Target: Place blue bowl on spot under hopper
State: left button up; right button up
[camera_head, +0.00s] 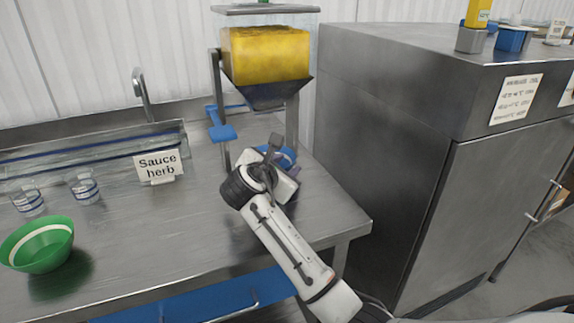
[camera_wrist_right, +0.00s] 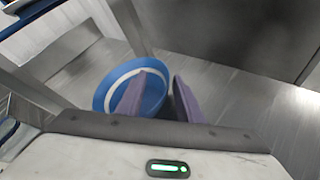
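The blue bowl (camera_head: 288,154) with a white band stands on the steel table near the hopper's right leg, mostly hidden behind my right gripper (camera_head: 278,160) in the head view. In the right wrist view the bowl (camera_wrist_right: 103,97) looks upright. The purple fingers of my right gripper (camera_wrist_right: 161,88) straddle its wall, one inside and one outside, with a gap between them. The hopper (camera_head: 278,93), filled with yellow material, stands on legs above the table. The spot under it cannot be made out. My left gripper is not in view.
A green bowl (camera_head: 38,245) sits at the front left of the table. Two small glasses (camera_head: 85,188) and a "Sauce herb" sign (camera_head: 158,166) stand behind it. A large steel cabinet (camera_head: 385,150) is close on the right. The table's middle is clear.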

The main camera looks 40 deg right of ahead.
jog(key=v, duration=1)
jog(key=shift+s+a+r+p, duration=0.2)
jog(key=shift+a+p, duration=0.1)
